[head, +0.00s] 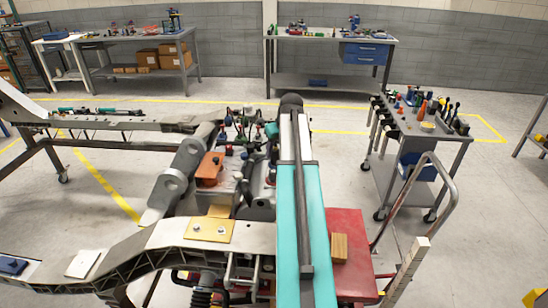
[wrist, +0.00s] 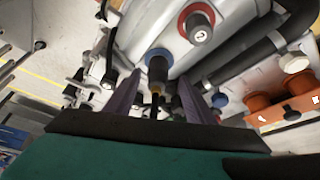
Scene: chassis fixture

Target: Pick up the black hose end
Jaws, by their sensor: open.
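In the wrist view my gripper (wrist: 157,100) is open, with its two purple-grey fingers apart. A dark cylindrical end (wrist: 157,70) set in a blue ring lies ahead of the fingertips, in line with the gap. A thin black line runs from it down between the fingers. I see no finger touching it. A thick black hose (wrist: 245,62) runs to the right of the fingers. I cannot tell for certain which of these is the black hose end. In the head view my teal arm covers the gripper and the work spot.
A red-ringed fitting marked 2 (wrist: 198,25) and an orange block with dark caps (wrist: 285,108) sit close by. In the head view the chassis (head: 160,235) carries crowded parts. A tool cart (head: 425,125) stands at the right, with open floor around it.

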